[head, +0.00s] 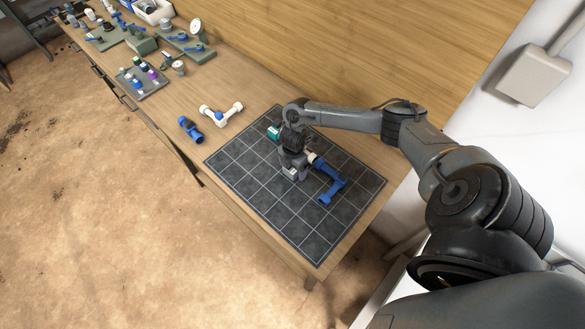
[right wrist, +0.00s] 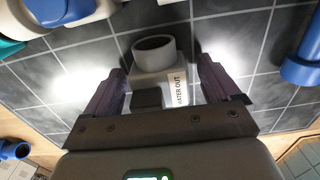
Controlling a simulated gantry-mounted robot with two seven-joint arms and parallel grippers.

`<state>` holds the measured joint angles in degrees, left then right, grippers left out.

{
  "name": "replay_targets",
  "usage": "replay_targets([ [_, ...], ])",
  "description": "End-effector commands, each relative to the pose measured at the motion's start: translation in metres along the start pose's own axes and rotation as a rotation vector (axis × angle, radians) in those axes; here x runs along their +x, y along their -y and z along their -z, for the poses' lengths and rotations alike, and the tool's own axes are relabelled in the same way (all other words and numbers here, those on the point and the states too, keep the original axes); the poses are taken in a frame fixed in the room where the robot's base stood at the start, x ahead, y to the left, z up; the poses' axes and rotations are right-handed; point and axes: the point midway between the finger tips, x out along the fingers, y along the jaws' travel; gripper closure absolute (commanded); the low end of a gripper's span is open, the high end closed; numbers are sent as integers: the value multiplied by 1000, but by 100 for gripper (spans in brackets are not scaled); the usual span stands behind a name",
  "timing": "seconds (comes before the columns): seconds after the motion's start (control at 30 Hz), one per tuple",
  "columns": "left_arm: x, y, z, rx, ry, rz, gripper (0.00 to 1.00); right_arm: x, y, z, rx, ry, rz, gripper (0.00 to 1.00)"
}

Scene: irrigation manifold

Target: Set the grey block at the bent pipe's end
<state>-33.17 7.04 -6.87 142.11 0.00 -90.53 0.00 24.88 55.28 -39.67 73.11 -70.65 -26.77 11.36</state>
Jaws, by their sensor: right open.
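The grey block (right wrist: 150,62) has a round open socket and a white label ending in "TER OUT". In the right wrist view it sits between the two fingers of my right gripper (right wrist: 160,88), with dark gaps on both sides. My right gripper (head: 297,174) is open and low over the dark gridded mat, and it hides most of the block in the head view. The blue bent pipe (head: 332,187) lies on the mat just right of the gripper. Part of a blue pipe (right wrist: 304,66) also shows at the right of the wrist view. My left gripper is out of view.
The gridded mat (head: 240,180) has bare room at its left and front. A teal-ended part (head: 273,132) lies behind the gripper. A white tee (head: 221,114) and a blue fitting (head: 190,129) lie left of the mat. Several valves and trays stand farther along the bench.

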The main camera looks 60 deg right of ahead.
Motion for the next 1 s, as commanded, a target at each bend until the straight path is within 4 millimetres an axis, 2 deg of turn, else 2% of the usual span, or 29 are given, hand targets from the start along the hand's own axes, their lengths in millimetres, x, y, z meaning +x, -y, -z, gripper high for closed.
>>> replay_targets([
  [0.07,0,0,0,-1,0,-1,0,0,0,0,0,0,0,11],
  [0.1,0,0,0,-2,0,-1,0,0,0,0,0,0,0,14],
  [0.57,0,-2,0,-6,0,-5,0,0,0,0,0,0,0,84],
  [1.0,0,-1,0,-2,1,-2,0,-7,-1,0,0,0,-3,86],
])
